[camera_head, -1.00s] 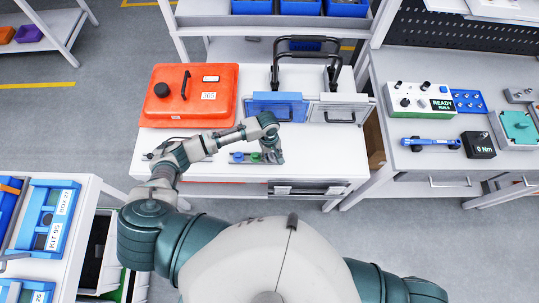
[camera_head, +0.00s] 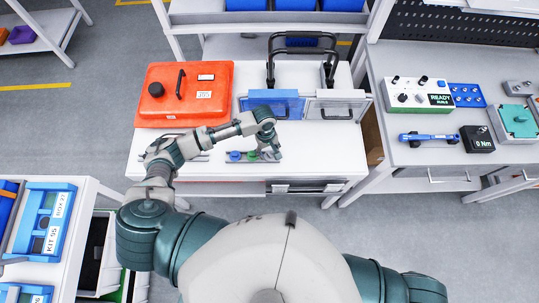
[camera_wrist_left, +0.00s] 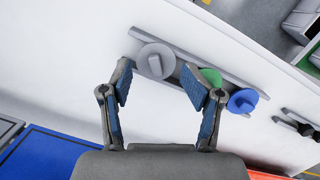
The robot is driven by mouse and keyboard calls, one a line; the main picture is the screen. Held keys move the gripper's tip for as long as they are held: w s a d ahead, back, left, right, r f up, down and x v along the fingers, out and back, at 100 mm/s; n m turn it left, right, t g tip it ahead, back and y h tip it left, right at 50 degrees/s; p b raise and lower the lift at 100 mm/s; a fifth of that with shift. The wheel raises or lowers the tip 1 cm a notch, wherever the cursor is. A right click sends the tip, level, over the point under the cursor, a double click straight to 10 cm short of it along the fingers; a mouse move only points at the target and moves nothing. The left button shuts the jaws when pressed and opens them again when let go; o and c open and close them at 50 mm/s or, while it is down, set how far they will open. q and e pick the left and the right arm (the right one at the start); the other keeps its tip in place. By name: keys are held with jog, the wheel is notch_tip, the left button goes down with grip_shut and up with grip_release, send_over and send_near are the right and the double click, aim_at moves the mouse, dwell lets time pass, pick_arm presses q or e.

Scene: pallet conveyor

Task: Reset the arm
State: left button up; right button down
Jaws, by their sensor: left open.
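My left arm reaches over the white table from the left. My left gripper (camera_head: 273,152) points down at the right end of a short rail of knobs and is open. In the left wrist view, its two fingers (camera_wrist_left: 160,85) are spread wide with nothing between the pads. A grey knob (camera_wrist_left: 156,62) lies just beyond and between the fingertips. A green knob (camera_wrist_left: 210,77) is partly behind the right fingertip, and a blue knob (camera_wrist_left: 242,101) is farther right. The blue knob (camera_head: 235,155) and green knob (camera_head: 252,155) also show in the head view. My right gripper is out of view.
An orange case (camera_head: 185,95) stands left of the gripper. A blue bin (camera_head: 277,103) and a grey bin (camera_head: 337,107) stand behind it, with a dark handle frame above. A right bench (camera_head: 430,180) holds a control box (camera_head: 418,94). Bare table (camera_head: 325,155) lies right of the gripper.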

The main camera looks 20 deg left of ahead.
pick_arm(q)
notch_tip(320, 180, up, 10)
jog(key=w, duration=0.1)
jog(key=shift+a+r, duration=0.2)
jog(key=shift+a, duration=0.2)
